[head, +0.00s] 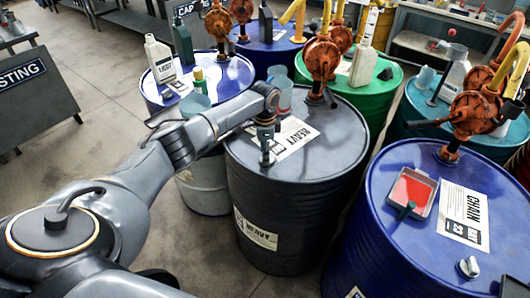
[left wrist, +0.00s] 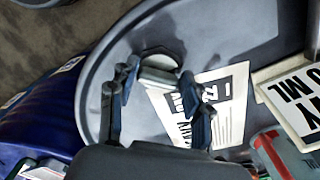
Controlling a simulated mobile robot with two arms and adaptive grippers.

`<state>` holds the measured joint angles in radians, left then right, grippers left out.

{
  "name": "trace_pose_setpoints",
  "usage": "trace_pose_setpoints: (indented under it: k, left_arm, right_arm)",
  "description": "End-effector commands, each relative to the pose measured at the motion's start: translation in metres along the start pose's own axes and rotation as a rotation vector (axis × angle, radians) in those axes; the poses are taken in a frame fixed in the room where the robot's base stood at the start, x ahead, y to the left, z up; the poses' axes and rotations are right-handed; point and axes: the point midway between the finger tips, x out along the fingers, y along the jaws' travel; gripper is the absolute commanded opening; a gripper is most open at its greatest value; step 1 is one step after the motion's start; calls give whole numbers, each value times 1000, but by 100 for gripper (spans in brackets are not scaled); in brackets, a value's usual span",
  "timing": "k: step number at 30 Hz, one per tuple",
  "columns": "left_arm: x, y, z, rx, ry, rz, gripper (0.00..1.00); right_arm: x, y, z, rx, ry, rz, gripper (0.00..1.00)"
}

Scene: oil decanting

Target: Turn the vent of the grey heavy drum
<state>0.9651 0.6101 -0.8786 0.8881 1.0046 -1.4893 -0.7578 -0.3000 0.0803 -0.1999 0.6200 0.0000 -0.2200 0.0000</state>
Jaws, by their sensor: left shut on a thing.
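The grey heavy drum (head: 290,215) stands upright in the middle of the head view, with a white label reading HEAVY on its lid. Its lid also shows in the left wrist view (left wrist: 110,45). My left gripper (head: 266,158) points down at the near left part of the lid. In the left wrist view the left gripper's fingers (left wrist: 160,76) stand on either side of the pale vent (left wrist: 158,62) near the lid's rim, shut on it. In the head view the vent is hidden by the gripper. My right gripper is not in view.
A rusty orange hand pump (head: 322,62) rises from the drum's far side, and a clear bluish jug (head: 280,95) stands on its lid. A blue chain oil drum (head: 375,235) with a red tray (head: 412,192) stands close on the right. Blue and green drums stand behind.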

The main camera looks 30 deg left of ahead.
Motion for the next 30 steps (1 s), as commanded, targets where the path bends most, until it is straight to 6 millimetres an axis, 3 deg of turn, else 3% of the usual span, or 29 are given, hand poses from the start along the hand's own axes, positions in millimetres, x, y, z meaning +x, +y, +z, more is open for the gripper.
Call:
trace_pose_setpoints:
  k: [15,30]
  left_arm:
    - [0,-3,-1,445,2,-1,17]
    - [0,-4,-2,631,1,-1,17]
  right_arm:
    - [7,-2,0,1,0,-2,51]
    - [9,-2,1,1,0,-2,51]
